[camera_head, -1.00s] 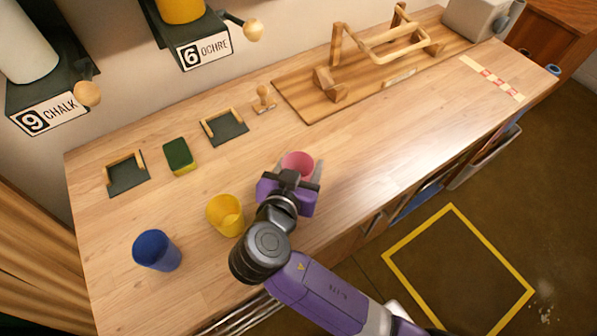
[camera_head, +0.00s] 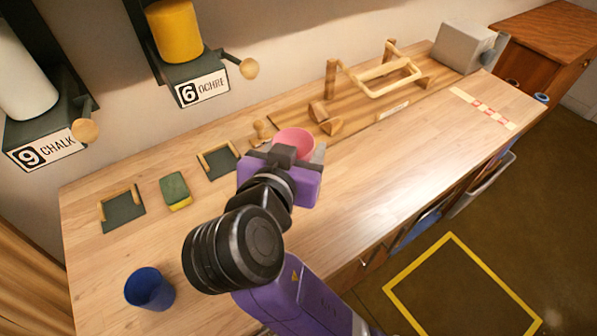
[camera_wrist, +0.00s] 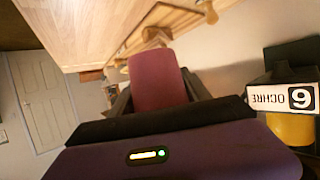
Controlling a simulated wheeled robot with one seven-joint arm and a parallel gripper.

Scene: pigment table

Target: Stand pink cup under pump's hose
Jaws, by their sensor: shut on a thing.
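The pink cup (camera_head: 293,140) is between the fingers of my gripper (camera_head: 294,156), which is shut on it. In the wrist view the pink cup (camera_wrist: 157,80) stands out between the two dark fingers, with the table beyond it. It appears held above the table, with its mouth upward in the head view. A grey box-shaped machine (camera_head: 464,47) at the far right end of the table may be the pump. I cannot make out a hose on it.
A blue cup (camera_head: 150,289) stands at the front left. A sponge (camera_head: 175,191) and two dark holders (camera_head: 122,207) lie behind it. A wooden rack (camera_head: 375,75) stands on a board at the back.

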